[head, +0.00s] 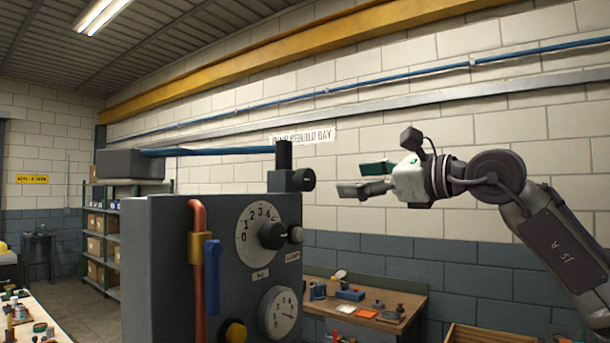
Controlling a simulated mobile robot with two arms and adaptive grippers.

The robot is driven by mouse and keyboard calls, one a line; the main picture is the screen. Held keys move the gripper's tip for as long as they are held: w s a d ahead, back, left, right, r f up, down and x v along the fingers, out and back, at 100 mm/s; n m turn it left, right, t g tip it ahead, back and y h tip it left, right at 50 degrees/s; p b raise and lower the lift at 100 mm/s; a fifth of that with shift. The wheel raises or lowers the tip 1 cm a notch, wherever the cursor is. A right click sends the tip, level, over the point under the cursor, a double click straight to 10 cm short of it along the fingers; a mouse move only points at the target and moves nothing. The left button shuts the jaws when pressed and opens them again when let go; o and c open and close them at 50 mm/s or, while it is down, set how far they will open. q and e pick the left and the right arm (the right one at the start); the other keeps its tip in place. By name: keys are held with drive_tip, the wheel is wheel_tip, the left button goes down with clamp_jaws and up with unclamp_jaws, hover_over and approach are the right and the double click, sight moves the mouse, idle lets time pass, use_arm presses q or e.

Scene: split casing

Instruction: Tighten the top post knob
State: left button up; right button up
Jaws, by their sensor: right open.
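A grey machine casing (160,260) stands left of centre. A dark upright post (284,156) rises from its top right, with a block at its base. The dark round top post knob (304,180) sticks out on the right side of that block. My right gripper (352,180) comes in from the right, its fingers pointing left towards the knob. It is open and empty, with a visible gap between fingertips and knob. My left gripper is not in view.
The casing's front carries a black dial knob (271,235), a gauge (280,312), an orange pipe (197,260) and a blue lever (212,278). A blue bar (220,151) runs above the casing to the post. A wooden workbench (385,322) with small parts stands behind, lower right.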

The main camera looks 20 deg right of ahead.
sight(310, 181)
drive_tip(key=p+x, duration=0.2)
drive_tip(key=x, duration=0.3)
drive_tip(key=p+x, duration=0.3)
drive_tip(key=x, duration=0.2)
drive_tip(key=shift+w+a+r, duration=0.1)
drive_tip(key=shift+a+r, duration=0.1)
drive_tip(key=shift+a, duration=0.15)
use_arm(q)
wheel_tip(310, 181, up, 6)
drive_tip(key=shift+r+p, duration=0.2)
drive_tip(key=shift+p, duration=0.15)
use_arm(e)
drive_tip(key=shift+w+a+f, duration=0.2)
drive_tip(key=shift+w+a, duration=0.05)
drive_tip(key=shift+w, duration=0.3)
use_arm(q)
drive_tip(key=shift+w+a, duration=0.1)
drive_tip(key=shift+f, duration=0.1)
use_arm(e)
drive_tip(key=c, duration=1.2)
